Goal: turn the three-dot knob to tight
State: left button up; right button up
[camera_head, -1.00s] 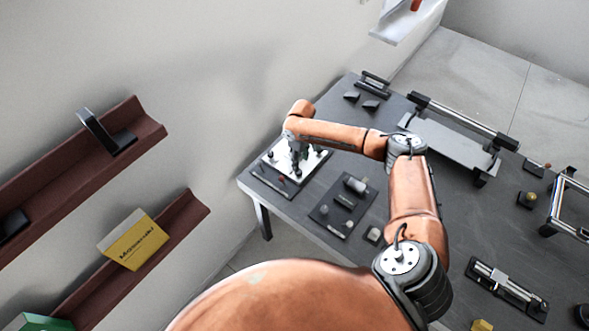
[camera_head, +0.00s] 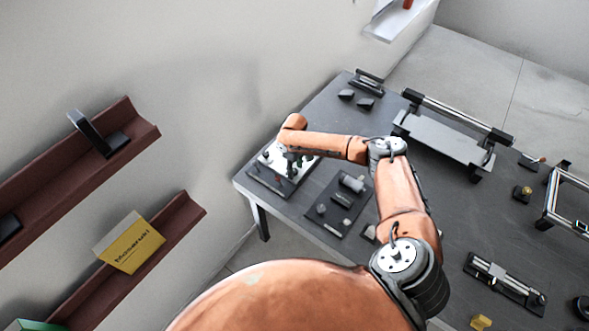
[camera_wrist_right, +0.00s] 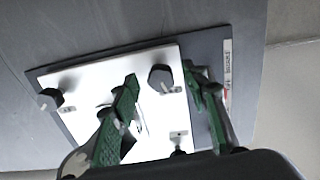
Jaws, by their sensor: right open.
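A white panel (camera_wrist_right: 110,72) on a dark base plate carries dark knobs and small markings. In the right wrist view one knob (camera_wrist_right: 160,78) lies between and beyond the fingertips of my right gripper (camera_wrist_right: 160,73), with a gap on each side. A second knob (camera_wrist_right: 49,99) stands at the panel's left corner. The dots are too small to read, so I cannot tell which knob has three. In the head view the white panel (camera_head: 268,157) is at the table's near left corner, partly hidden by my right gripper (camera_head: 291,160), which is open above it. My left gripper is out of view.
A dark plate with small fittings (camera_head: 340,200) lies right of the panel on the grey table (camera_head: 440,215). A long rail fixture (camera_head: 450,135) stands farther back. Dark red wall shelves (camera_head: 80,165) are at left. A red-marked label strip (camera_wrist_right: 227,70) sits on the base plate.

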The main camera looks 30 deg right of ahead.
jog(key=shift+c, duration=0.6)
grip_shut()
jog(key=m+p, duration=0.2)
jog(key=shift+a+r+p, duration=0.1)
jog(key=shift+r+p, duration=0.1)
jog(key=shift+p, duration=0.1)
jog(key=m+p, duration=0.7)
jog(key=m, duration=0.2)
jog(key=shift+f+m+p, duration=0.15)
jog(key=shift+m+p, duration=1.05)
jog(key=shift+m, duration=0.8)
